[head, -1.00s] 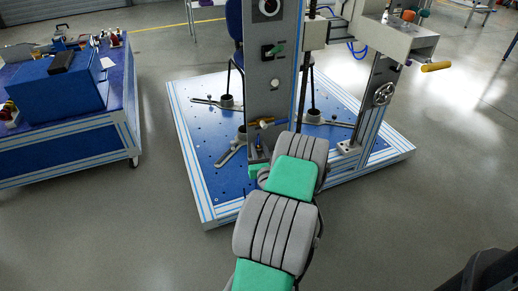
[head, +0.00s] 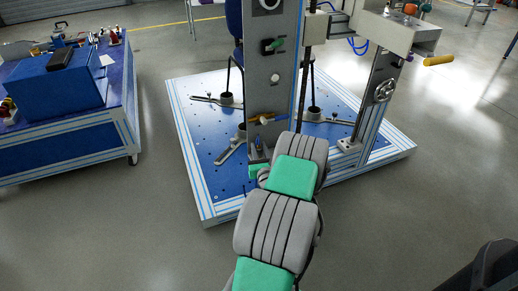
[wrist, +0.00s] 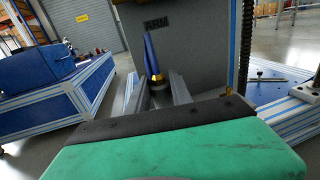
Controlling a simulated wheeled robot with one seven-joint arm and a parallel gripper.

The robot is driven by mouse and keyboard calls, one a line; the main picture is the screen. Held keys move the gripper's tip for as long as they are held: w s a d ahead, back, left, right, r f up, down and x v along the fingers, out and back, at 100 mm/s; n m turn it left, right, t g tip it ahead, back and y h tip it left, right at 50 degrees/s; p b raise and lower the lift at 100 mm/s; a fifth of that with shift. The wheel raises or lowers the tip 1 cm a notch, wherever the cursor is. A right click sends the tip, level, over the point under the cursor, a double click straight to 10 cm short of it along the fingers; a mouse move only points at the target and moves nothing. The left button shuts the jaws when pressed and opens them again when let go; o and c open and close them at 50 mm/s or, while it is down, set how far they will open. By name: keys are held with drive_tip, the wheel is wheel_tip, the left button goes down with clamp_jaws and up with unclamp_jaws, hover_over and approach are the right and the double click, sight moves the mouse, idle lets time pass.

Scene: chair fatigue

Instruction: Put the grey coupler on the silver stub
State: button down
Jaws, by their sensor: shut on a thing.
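My gripper (wrist: 155,90) is shut on a small part in front of the upright grey panel. In the wrist view the held part has a dark grey body, which I take as the grey coupler (wrist: 158,97). A gold band and a tapering blue piece rise above it. In the head view my gripper (head: 258,150) is small, at the panel's lower part, just below a brass-coloured fitting (head: 268,119). I cannot tell whether the held part touches anything. The silver stub cannot be made out with certainty in either view.
The grey panel (head: 272,95), marked ARM in the wrist view, stands on a blue base plate (head: 205,165) with metal feet. A green switch (head: 275,43) sits higher on it. A blue trolley (head: 70,145) is at left. Open floor lies between trolley and base.

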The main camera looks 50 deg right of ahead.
drive_tip(key=shift+f+b, duration=0.4)
drive_tip(key=shift+f, duration=0.15)
drive_tip(key=c, duration=1.1)
unclamp_jaws()
drive_tip(key=shift+o, duration=0.2)
drive_tip(key=v, duration=0.7)
drive_tip(key=shift+s+a+b, duration=0.25)
drive_tip(key=shift+s+b, duration=0.05)
drive_tip(key=shift+b, duration=0.05)
